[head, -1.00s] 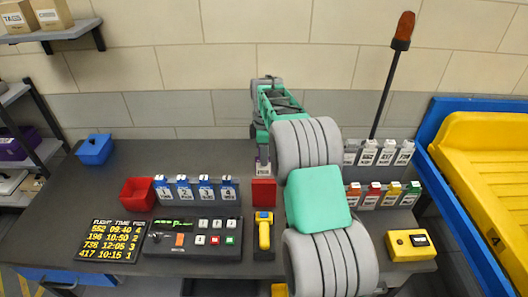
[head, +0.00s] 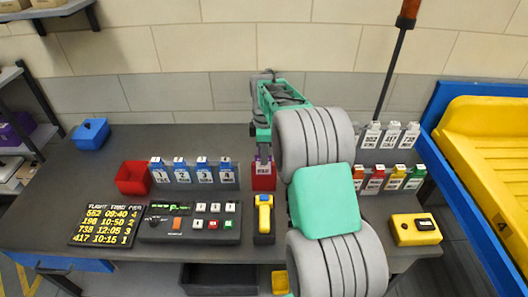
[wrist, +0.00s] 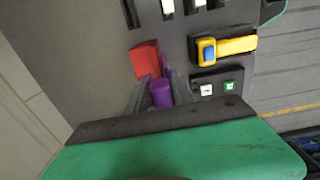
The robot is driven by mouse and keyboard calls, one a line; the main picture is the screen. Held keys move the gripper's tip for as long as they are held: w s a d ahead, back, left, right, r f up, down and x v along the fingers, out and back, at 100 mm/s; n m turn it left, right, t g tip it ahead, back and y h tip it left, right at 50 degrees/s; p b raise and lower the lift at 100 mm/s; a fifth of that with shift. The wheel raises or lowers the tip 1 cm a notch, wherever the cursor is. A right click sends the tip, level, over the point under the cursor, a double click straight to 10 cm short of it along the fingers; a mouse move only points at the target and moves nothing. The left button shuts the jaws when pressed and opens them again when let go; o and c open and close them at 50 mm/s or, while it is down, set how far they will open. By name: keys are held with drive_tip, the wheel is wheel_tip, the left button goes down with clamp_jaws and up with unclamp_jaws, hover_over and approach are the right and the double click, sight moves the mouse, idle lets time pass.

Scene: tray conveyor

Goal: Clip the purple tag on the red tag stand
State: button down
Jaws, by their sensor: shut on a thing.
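My gripper (wrist: 158,88) is shut on the purple tag (wrist: 161,94), which sits between its fingers in the wrist view. In the head view the purple tag (head: 263,153) hangs upright, with its pale label down, at the upper part of the red tag stand (head: 263,184). The label overlaps the stand in the picture; I cannot tell if they touch. The red tag stand also shows just beyond the fingertips in the wrist view (wrist: 144,58). My arm hides part of the table right of the stand.
A rack of blue-topped tags (head: 202,167) and a red bin (head: 133,178) stand left of the stand. A yellow-handled scanner (head: 264,215) and a button panel (head: 188,222) lie in front. More tag racks (head: 392,178) and a yellow box (head: 415,229) are at the right.

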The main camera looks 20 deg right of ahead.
drive_tip(key=shift+f+b, duration=1.2)
drive_tip(key=shift+f, duration=1.3)
drive_tip(key=c, duration=1)
unclamp_jaws()
drive_tip(key=shift+c, duration=0.2)
